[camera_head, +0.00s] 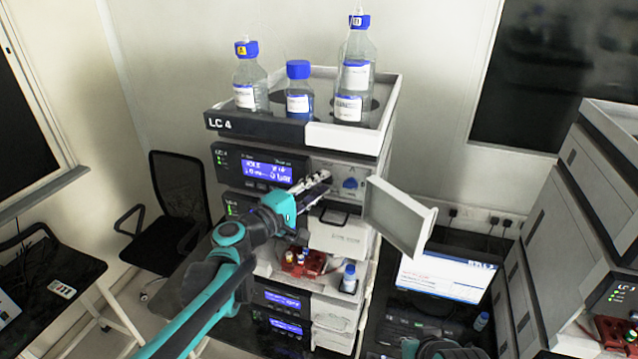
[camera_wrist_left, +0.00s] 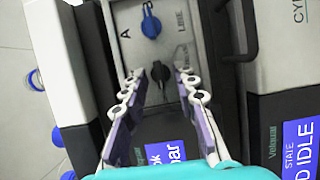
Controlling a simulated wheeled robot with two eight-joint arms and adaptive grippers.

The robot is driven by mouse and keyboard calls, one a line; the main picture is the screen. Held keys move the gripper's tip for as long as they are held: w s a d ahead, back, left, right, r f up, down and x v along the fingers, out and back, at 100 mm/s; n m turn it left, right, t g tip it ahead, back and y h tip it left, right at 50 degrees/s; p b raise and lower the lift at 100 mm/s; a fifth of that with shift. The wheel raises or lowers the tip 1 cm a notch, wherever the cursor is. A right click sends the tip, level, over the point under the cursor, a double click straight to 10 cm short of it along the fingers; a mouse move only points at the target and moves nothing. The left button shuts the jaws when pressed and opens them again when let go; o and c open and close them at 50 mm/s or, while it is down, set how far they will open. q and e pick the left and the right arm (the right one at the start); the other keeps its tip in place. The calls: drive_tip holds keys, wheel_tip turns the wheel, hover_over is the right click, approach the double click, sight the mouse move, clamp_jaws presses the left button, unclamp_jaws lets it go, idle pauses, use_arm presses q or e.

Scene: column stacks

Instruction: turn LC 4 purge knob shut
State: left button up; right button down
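The LC 4 stack (camera_head: 258,129) stands in the middle of the head view, with one module's white door (camera_head: 398,213) swung open to the right. Behind the door is a grey panel with a blue knob (camera_head: 350,183). In the left wrist view the panel shows this blue knob (camera_wrist_left: 151,25) and a black knob (camera_wrist_left: 160,73); a purge label is not readable. My left gripper (camera_head: 322,182) is at the panel, open. Its fingertips (camera_wrist_left: 160,81) are on either side of the black knob, with gaps visible. My right gripper does not show.
Bottles, including a small blue-capped one (camera_head: 298,90), stand in the top tray (camera_head: 345,139). Below the panel is an open bay with a red vial rack (camera_head: 303,263). A monitor (camera_head: 447,276) stands to the right, and another stack (camera_head: 560,215) beyond it. A black chair (camera_head: 178,200) is behind left.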

use_arm(q)
clamp_jaws()
drive_tip(key=shift+m, duration=0.3)
drive_tip(key=m, duration=0.1)
drive_tip(key=m+y, duration=0.1)
drive_tip(key=m, duration=0.1)
drive_tip(key=shift+r+g+p, duration=0.2)
drive_tip(key=shift+g+p, duration=0.1)
drive_tip(key=shift+p, duration=0.05)
drive_tip(key=m+y, duration=0.2)
drive_tip(key=m, duration=0.1)
drive_tip(key=shift+d+r+g+p, duration=0.2)
drive_tip(key=shift+g+p, duration=0.1)
drive_tip(key=shift+g, duration=0.1)
drive_tip(key=m+y, duration=0.2)
drive_tip(key=m, duration=0.1)
drive_tip(key=shift+s+d+m, duration=0.1)
drive_tip(key=shift+d+m, duration=0.05)
drive_tip(key=shift+m, duration=0.15)
drive_tip(key=m+y, duration=0.2)
drive_tip(key=m, duration=0.1)
drive_tip(key=shift+d+t, duration=0.1)
drive_tip(key=shift+t, duration=0.2)
drive_tip(key=shift+m+y, duration=0.3)
